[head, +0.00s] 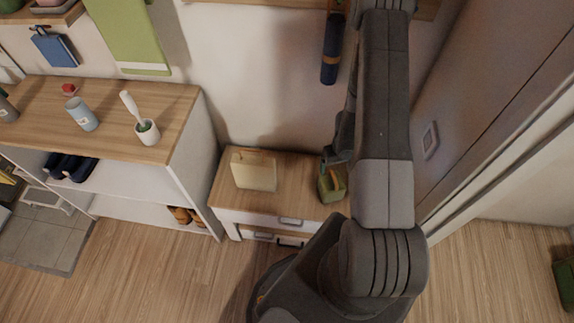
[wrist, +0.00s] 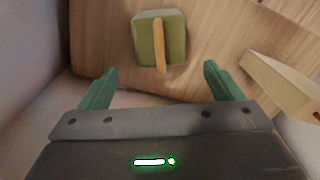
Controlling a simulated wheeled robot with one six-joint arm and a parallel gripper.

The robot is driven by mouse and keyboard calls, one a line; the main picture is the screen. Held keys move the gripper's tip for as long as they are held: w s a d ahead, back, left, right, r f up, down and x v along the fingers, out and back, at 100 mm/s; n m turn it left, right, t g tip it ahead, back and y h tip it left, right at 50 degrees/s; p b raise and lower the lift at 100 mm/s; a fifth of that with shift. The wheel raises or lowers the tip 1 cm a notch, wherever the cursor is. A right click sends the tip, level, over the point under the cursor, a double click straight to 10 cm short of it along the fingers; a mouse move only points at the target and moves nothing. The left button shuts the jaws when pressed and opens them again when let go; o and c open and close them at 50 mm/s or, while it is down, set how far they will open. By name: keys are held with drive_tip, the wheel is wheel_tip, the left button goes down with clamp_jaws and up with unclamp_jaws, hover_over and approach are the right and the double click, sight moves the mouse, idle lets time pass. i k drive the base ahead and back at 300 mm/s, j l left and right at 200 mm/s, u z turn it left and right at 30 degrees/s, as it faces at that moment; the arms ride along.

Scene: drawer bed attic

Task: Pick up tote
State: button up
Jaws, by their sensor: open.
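A small green tote (head: 331,186) with an orange-tan handle stands on the right part of the low wooden cabinet top (head: 222,190) in the head view, partly hidden by my arm. In the wrist view the green tote (wrist: 174,40) is seen from above, its handle running across its top. My gripper (wrist: 158,83) is open, its two green fingers apart and empty. The tote lies beyond the fingertips, roughly centred between them and apart from them. In the head view my gripper is mostly hidden behind my arm.
A cream box-like bag (head: 254,172) stands left of the tote on the same cabinet; its edge shows in the wrist view (wrist: 275,80). A taller shelf (head: 180,100) with cups stands left. A rolled blue item (head: 331,50) hangs above. A wall lies close on the right.

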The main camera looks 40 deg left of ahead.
sight(249, 171)
drive_tip(key=k+u, duration=0.15)
drive_tip(key=u, duration=0.95)
drive_tip(key=i+l+u, duration=0.1)
drive_tip(key=u, duration=0.95)
